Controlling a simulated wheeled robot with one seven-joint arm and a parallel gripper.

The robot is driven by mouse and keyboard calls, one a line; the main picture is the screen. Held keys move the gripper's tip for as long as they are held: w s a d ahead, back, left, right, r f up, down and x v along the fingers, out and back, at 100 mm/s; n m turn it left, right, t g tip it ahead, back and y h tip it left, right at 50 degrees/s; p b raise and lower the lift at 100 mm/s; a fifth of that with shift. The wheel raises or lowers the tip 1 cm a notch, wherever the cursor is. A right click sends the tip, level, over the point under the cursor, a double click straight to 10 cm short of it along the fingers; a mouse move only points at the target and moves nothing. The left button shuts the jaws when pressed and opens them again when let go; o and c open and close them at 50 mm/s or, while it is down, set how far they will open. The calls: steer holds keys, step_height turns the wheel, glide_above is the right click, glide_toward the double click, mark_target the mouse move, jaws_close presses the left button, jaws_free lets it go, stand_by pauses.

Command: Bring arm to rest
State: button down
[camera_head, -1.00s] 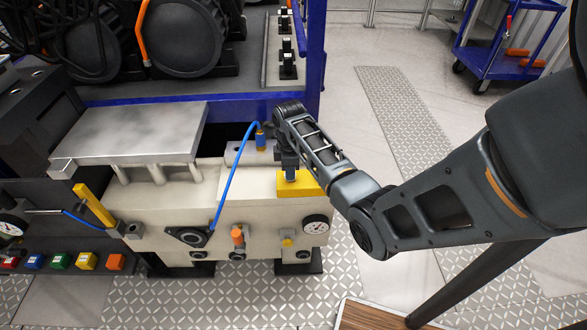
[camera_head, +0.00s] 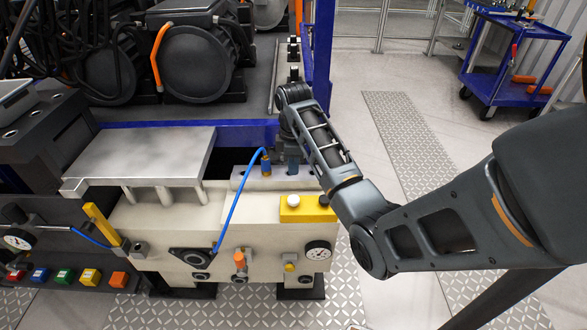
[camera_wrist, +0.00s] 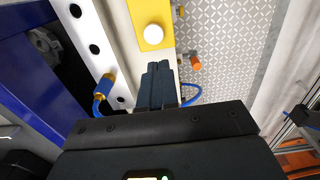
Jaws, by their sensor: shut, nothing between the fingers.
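My arm reaches in from the right in the head view, over the right end of the cream drive unit (camera_head: 190,222). Whether the fingertips touch anything cannot be told.
A blue cable (camera_head: 236,190) arcs up to a fitting left of my gripper. A blue frame post (camera_head: 321,58) stands behind the arm. A blue cart (camera_head: 500,70) stands far right. The floor between is clear.

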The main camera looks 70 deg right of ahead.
stand_by(0.4)
steer(key=a+f+m+t+h, duration=0.15)
steer(key=a+f, duration=0.35)
steer(key=a, duration=0.6)
steer(key=a+f+t, duration=0.3)
steer(key=a+f, duration=0.2)
steer(key=a, duration=0.6)
steer(key=s+a+r+m+t, duration=0.1)
steer(key=s+a+t, duration=0.1)
steer(key=s+a, duration=0.4)
steer(key=s+a+r+m+t, duration=0.2)
steer(key=s+a+r+t, duration=0.2)
steer(key=s+a+r, duration=0.5)
steer(key=s+r+t+y, duration=0.1)
steer(key=s+r+t, duration=0.1)
steer(key=s+r, duration=0.2)
steer(key=s+r+t, duration=0.2)
steer(key=s+r, duration=0.2)
steer(key=r, duration=0.7)
steer(key=shift+s+a+y, duration=0.25)
steer(key=shift+s+y, duration=0.1)
steer(key=shift+s, duration=0.05)
